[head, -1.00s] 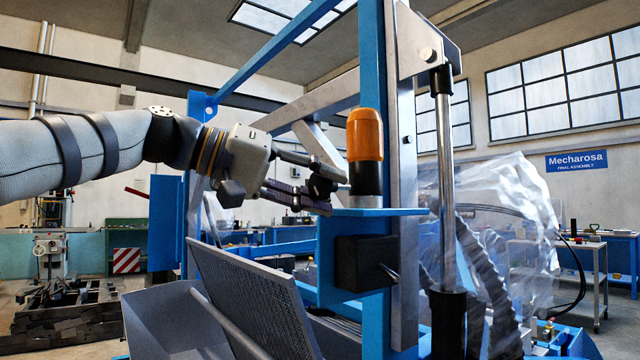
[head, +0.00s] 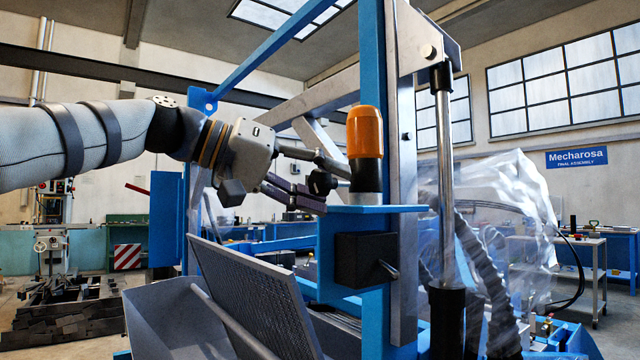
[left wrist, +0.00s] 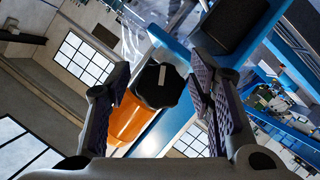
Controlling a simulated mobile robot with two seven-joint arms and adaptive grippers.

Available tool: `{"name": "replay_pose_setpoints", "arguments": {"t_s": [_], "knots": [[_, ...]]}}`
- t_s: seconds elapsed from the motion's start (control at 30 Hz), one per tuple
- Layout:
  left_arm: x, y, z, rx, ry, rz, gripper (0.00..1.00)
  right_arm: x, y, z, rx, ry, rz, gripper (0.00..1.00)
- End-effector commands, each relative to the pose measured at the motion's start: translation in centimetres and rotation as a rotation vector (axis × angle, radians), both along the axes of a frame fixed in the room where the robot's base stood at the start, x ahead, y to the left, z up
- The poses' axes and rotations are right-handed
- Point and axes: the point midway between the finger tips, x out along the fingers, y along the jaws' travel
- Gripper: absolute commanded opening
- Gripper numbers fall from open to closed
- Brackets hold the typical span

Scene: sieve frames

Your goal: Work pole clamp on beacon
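The beacon (head: 365,132) has an orange dome above a dark collar and stands upright on a short pale metal stub on a blue bracket (head: 375,210). A black lobed knob (head: 322,183) with a pale stripe sits at the beacon's left side, and it fills the middle of the left wrist view (left wrist: 160,85). It seems to be the clamp's handle; the clamp body is mostly hidden. My left gripper (head: 330,187) is open, its fingers on either side of the knob. In the left wrist view narrow gaps seem to show beside it; contact is unclear. My right gripper is not in view.
A blue post (head: 372,60) and a steel upright stand close behind the beacon. A black box (head: 362,258) with a small lever hangs below the bracket. A perforated sieve panel (head: 255,300) leans below my gripper. Clear plastic film (head: 515,225) is to the right.

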Motion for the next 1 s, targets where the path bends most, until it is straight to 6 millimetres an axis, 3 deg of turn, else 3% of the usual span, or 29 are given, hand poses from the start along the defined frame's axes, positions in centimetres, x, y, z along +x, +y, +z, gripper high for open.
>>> {"name": "replay_pose_setpoints", "arguments": {"t_s": [0.33, 0.7, 0.83, 1.0], "knots": [[-0.2, 0.7, 0.3, -0.002, 0.000, 0.002, 0.53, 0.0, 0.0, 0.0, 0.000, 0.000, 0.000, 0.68], [-3.4, 8.7, 3.0, -0.002, 0.000, 0.002, 0.53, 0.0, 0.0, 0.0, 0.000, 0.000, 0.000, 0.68], [-4.1, 10.2, 3.5, -0.001, 0.000, 0.001, 0.53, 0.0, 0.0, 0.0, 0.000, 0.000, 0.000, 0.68], [-4.3, 10.7, 3.6, 0.000, 0.001, 0.000, 0.53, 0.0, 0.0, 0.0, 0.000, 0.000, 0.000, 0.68]]}}
